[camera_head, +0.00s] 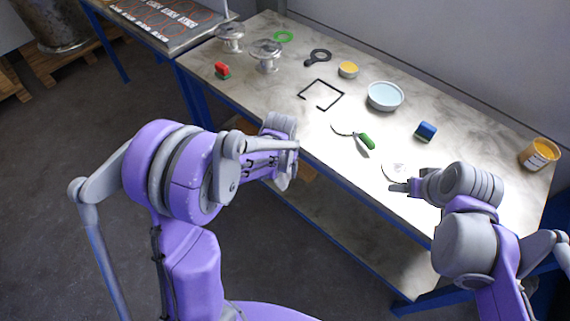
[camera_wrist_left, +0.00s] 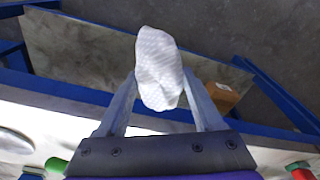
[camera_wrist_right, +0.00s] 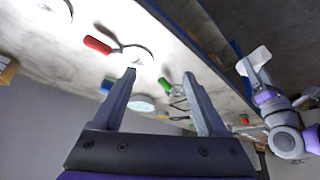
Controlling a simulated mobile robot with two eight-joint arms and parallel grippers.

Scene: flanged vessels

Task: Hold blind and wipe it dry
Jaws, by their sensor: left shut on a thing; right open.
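My left gripper (camera_wrist_left: 158,88) is shut on a white, textured cloth (camera_wrist_left: 156,55), which stands up between its fingers. The cloth also shows at the left arm's end in the right wrist view (camera_wrist_right: 253,61). In the head view the left hand is at the table's front edge, and the cloth is not clear there. My right gripper (camera_head: 397,187) is open and empty over the front right of the table, beside a curved tool with a red handle (camera_wrist_right: 97,45). A dark round piece with a handle (camera_head: 319,57) lies at the back; I cannot tell whether it is the blind.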

